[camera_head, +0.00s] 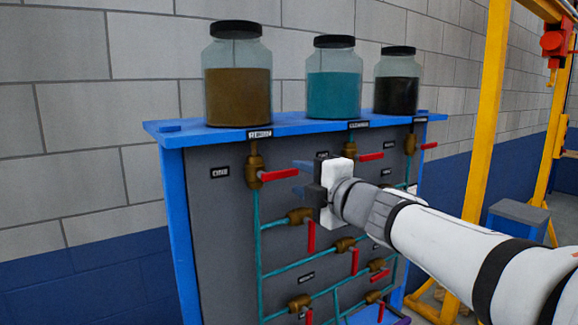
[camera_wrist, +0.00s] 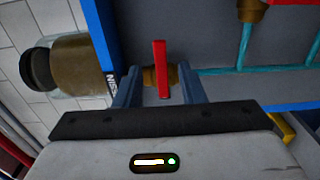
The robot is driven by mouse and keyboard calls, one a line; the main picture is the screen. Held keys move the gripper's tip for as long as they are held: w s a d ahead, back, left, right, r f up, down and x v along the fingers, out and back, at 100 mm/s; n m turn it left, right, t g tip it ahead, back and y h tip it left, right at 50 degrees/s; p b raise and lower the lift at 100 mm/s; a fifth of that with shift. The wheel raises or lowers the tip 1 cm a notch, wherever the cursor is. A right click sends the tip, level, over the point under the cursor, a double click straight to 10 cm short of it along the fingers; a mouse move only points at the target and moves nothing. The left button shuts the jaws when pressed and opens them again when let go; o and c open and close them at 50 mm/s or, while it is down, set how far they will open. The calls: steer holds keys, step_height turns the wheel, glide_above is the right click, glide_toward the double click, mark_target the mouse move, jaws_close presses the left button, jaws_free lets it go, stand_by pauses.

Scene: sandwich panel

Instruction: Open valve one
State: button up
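The upper-left valve is a brass body (camera_head: 254,172) with a red handle (camera_head: 280,175) sticking out sideways to the right, below the brown jar. A small label (camera_head: 220,172) sits left of it; I cannot read it surely. My gripper (camera_head: 301,178) is in front of the panel, just right of this handle, fingers pointing left toward it. In the wrist view my gripper (camera_wrist: 159,90) is open. The red handle (camera_wrist: 160,68) shows between its two fingers, with gaps on both sides. The brass body (camera_wrist: 149,77) is behind the handle. I cannot tell the depth between fingertips and handle.
Jars with brown (camera_head: 238,97), teal (camera_head: 334,95) and black (camera_head: 396,96) contents stand on the blue shelf (camera_head: 190,137). Several other red-handled valves and teal pipes (camera_head: 284,266) cover the grey panel. A yellow frame (camera_head: 487,120) stands at right.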

mark_target(290, 174)
steer(key=x, duration=0.7)
steer(key=shift+w+a, duration=0.1)
steer(key=shift+w, duration=0.05)
steer(key=shift+c, duration=0.2)
jaws_close()
